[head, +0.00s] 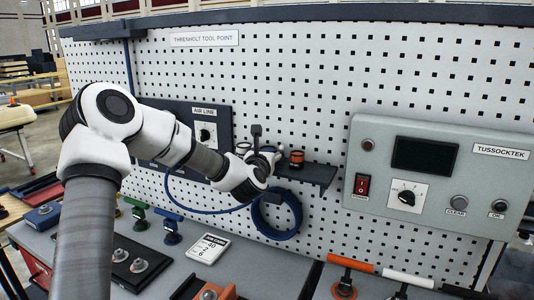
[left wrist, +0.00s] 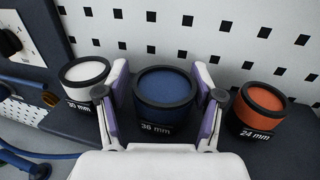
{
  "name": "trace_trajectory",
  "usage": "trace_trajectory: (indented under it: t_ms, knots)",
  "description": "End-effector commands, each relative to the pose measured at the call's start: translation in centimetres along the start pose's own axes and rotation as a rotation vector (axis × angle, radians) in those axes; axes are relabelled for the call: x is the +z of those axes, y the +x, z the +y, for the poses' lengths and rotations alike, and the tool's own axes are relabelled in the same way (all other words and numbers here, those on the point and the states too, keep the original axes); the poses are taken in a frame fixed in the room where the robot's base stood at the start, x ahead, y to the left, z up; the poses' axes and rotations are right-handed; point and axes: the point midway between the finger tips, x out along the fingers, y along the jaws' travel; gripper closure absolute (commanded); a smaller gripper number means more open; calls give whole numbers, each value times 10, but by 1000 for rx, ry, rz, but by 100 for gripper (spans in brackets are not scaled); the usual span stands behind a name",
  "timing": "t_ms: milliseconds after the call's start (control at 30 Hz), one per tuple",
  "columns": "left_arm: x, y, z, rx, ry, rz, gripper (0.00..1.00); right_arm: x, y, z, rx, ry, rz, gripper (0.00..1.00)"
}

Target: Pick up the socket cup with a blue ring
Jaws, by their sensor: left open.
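The blue-ringed socket cup (left wrist: 165,92), with a dark rim and a "36 mm" label, stands upright on the dark shelf in the left wrist view. My left gripper (left wrist: 160,80) is open, with one purple-padded finger on each side of this cup. I cannot tell whether either finger touches it. In the head view my left gripper (head: 263,158) is at the shelf and mostly hides the cup. My right gripper is in neither view.
A white "30 mm" cup (left wrist: 86,78) stands close left of the gripper, and an orange "24 mm" cup (left wrist: 262,108) close right. The perforated panel (head: 310,80) rises behind the shelf (head: 318,172). A blue hose coil (head: 277,232) hangs below.

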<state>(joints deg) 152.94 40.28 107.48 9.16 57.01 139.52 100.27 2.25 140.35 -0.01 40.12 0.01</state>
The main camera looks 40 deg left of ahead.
Motion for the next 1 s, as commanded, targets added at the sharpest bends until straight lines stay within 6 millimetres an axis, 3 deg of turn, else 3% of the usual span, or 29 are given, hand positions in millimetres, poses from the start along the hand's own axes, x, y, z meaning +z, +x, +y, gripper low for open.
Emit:
trace_trajectory:
  t_ms: [33,167,567,867,1000]
  knots:
    - [1,0,0,0,0,-1,40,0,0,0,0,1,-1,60]
    - [1,0,0,0,0,-1,86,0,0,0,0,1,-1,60]
    - [4,0,0,0,0,-1,87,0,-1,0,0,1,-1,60]
    - [40,0,0,0,0,-3,87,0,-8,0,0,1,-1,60]
    - [36,-28,6,-2,-6,-1,87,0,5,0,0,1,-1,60]
